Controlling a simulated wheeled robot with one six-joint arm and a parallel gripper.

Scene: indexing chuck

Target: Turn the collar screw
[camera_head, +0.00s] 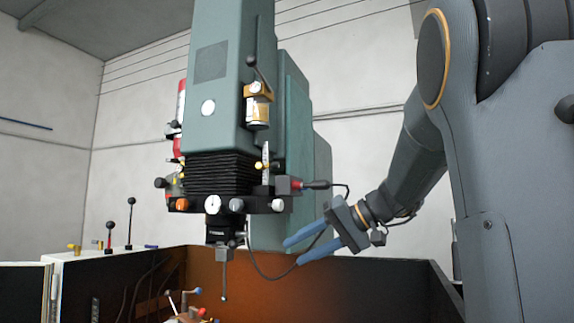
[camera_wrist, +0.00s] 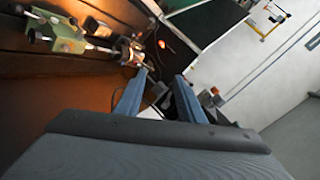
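My gripper (camera_head: 293,252) is open in the head view, its two blue fingers apart with nothing between them. It hangs right of the machine's spindle and points left and slightly down. In the wrist view, both fingers of my gripper (camera_wrist: 161,76) also show apart and empty. A small round metal device (camera_wrist: 128,48), possibly the chuck, lies beyond the fingertips, up and left. I cannot make out the collar screw in either view. In the head view, only the tops of some small levers (camera_head: 190,300) show inside the enclosure; what they belong to is mostly hidden.
A teal machine head (camera_head: 222,110) with black bellows and several knobs stands left of my arm. A thin probe (camera_head: 224,275) hangs below it. A black cable (camera_head: 262,270) loops beside my fingers. The enclosure wall (camera_head: 385,275) runs below. A green fixture (camera_wrist: 65,38) is farther left.

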